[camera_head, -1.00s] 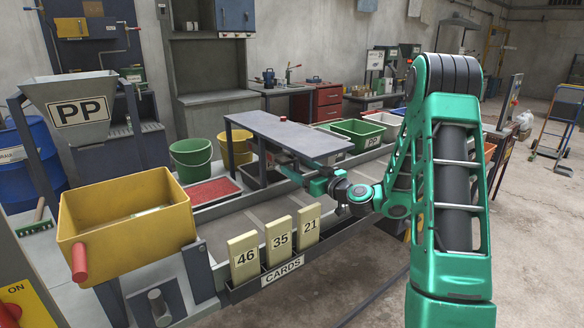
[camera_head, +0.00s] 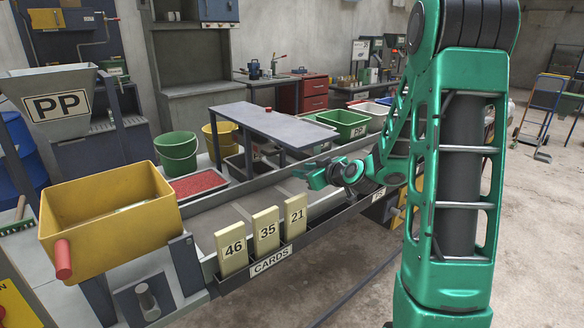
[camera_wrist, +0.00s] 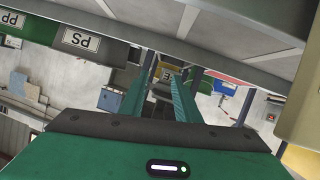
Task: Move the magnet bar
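I cannot pick out a magnet bar for certain in either view. A grey table-like bridge (camera_head: 262,124) with a small red knob on top stands over the bench trough in the head view. My gripper (camera_head: 308,174) is in front of and below the right end of this bridge, above the trough's front edge. In the wrist view the two green fingers of my gripper (camera_wrist: 163,76) stand apart with nothing seen held between them. The arm hides part of the bench to the right.
A yellow bin (camera_head: 110,215) with a red handle is at the left end. Cards 46, 35 and 21 (camera_head: 295,216) stand in a front holder. A red tray (camera_head: 198,185), a green bucket (camera_head: 178,154) and green bins (camera_head: 343,124) lie behind.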

